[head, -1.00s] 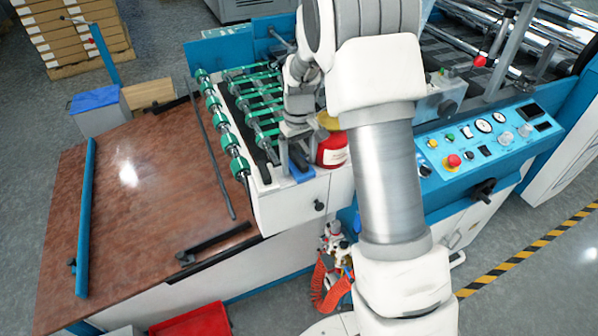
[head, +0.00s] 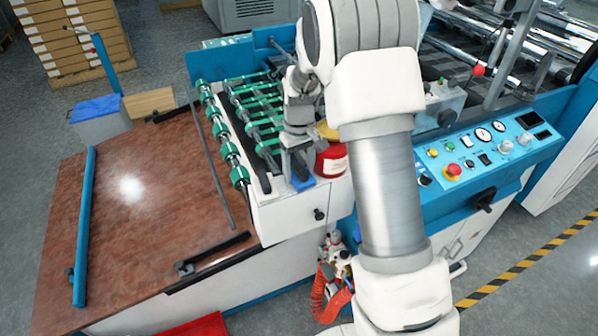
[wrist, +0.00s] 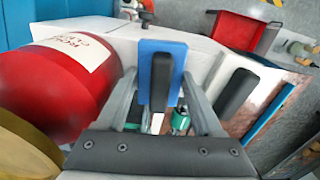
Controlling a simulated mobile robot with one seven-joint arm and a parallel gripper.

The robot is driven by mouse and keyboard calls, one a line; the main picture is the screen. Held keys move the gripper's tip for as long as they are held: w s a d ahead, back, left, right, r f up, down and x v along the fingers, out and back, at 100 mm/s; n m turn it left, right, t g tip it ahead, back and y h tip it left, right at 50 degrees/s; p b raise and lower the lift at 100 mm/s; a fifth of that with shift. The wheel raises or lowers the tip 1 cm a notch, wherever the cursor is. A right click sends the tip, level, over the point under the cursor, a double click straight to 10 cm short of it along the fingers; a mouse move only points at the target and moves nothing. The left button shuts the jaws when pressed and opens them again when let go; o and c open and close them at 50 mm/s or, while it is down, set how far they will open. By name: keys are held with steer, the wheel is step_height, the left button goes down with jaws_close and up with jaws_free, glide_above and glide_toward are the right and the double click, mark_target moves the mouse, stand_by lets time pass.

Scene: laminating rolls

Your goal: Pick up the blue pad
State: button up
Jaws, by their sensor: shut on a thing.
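The blue pad (head: 303,184) is at the near right corner of the white roller unit's top, beside a red container. My gripper (head: 297,160) reaches down to it from above and hides part of it. In the wrist view the pad (wrist: 147,62) stands out as a blue rectangle between the two finger links of my gripper (wrist: 160,100), with a dark upright piece in front of it. My gripper is shut on the pad. I cannot tell whether the pad touches the surface below.
The red container (head: 332,162) with a label stands close to the right of my gripper; it also fills the left of the wrist view (wrist: 65,90). Green rollers (head: 240,176) lie to the left. A control panel (head: 485,150) is at the right. The brown table (head: 130,220) has much bare surface.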

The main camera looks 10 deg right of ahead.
mark_target(299, 167)
step_height(299, 167, up, 18)
stand_by(0.5)
steer(key=shift+f, duration=0.1)
steer(key=o, duration=0.9)
steer(key=shift+c, duration=0.2)
steer(key=c, duration=0.7)
steer(key=w+d+r+p, duration=0.2)
steer(key=w+d+p, duration=0.1)
steer(key=d+p, duration=0.65)
steer(key=shift+a+f+b, duration=0.15)
steer(key=shift+f+b, duration=1.75)
steer(key=shift+f, duration=1.1)
